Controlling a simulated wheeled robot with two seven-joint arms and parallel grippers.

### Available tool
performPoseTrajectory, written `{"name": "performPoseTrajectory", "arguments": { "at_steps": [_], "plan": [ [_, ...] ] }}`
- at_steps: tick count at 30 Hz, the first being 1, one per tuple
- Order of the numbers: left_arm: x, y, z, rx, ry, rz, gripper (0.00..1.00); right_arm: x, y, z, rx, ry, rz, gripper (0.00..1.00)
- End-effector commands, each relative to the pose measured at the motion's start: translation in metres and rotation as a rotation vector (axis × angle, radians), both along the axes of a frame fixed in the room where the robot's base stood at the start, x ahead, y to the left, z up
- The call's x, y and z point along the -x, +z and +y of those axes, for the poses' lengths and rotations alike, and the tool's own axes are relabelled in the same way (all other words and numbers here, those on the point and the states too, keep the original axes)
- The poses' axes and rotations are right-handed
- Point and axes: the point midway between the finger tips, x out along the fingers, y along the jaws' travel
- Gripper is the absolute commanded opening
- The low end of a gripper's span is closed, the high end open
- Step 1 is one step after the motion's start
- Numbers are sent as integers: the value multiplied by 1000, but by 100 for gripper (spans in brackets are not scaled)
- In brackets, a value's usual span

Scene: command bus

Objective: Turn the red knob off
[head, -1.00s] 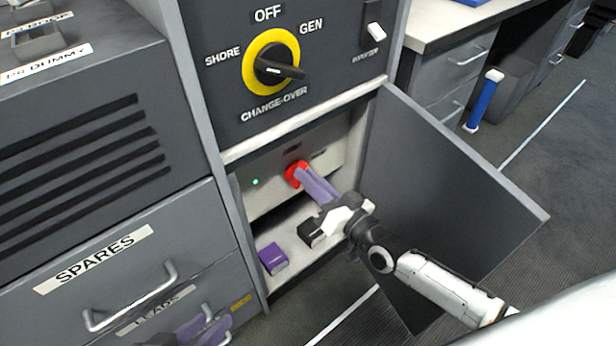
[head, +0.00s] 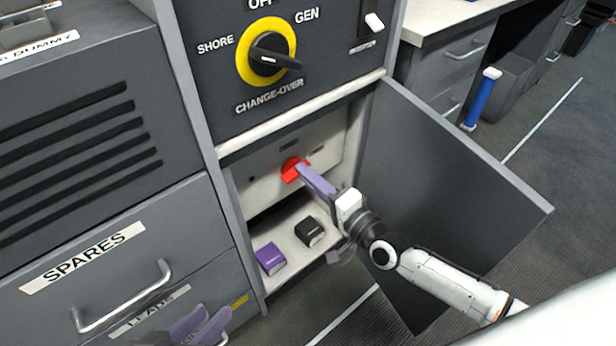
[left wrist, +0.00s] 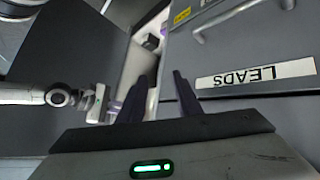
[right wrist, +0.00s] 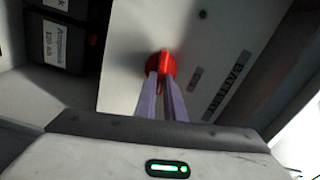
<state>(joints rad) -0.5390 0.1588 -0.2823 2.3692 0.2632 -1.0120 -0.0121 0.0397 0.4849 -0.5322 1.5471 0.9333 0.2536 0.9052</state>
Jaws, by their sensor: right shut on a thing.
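The red knob (head: 291,166) is on the pale panel inside the open lower compartment. My right gripper (head: 304,172) reaches in from the right, shut on the knob. In the right wrist view the red knob (right wrist: 164,62) shows its raised bar between the tips of my right gripper (right wrist: 164,78), in line with the fingers; part of it is hidden by them. A small indicator on the panel, left of the knob, looks dark. My left gripper (head: 203,326) is open and empty in front of the LEADS drawer; its parted fingers also show in the left wrist view (left wrist: 163,82).
A purple box (head: 270,258) and a black box (head: 310,232) sit on the compartment floor below the knob. The yellow-ringed change-over switch (head: 268,56) is above. Drawer handles (head: 125,300) stick out at left.

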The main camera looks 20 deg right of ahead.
Motion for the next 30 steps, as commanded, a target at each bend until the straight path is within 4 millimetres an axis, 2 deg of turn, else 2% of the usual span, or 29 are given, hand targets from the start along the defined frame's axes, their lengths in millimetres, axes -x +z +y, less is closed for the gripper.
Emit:
{"name": "performPoseTrajectory", "arguments": {
  "at_steps": [12,29,30],
  "plan": [
    [-1,6,-5,32,-1,-22,31,1,-3,0,-173,1,65,0],
    [-1,9,-6,38,-1,-28,31,1,-3,0,-198,-1,75,0],
    [-1,9,-6,38,-1,-28,31,1,-3,0,-198,-1,75,16]
  ]
}}
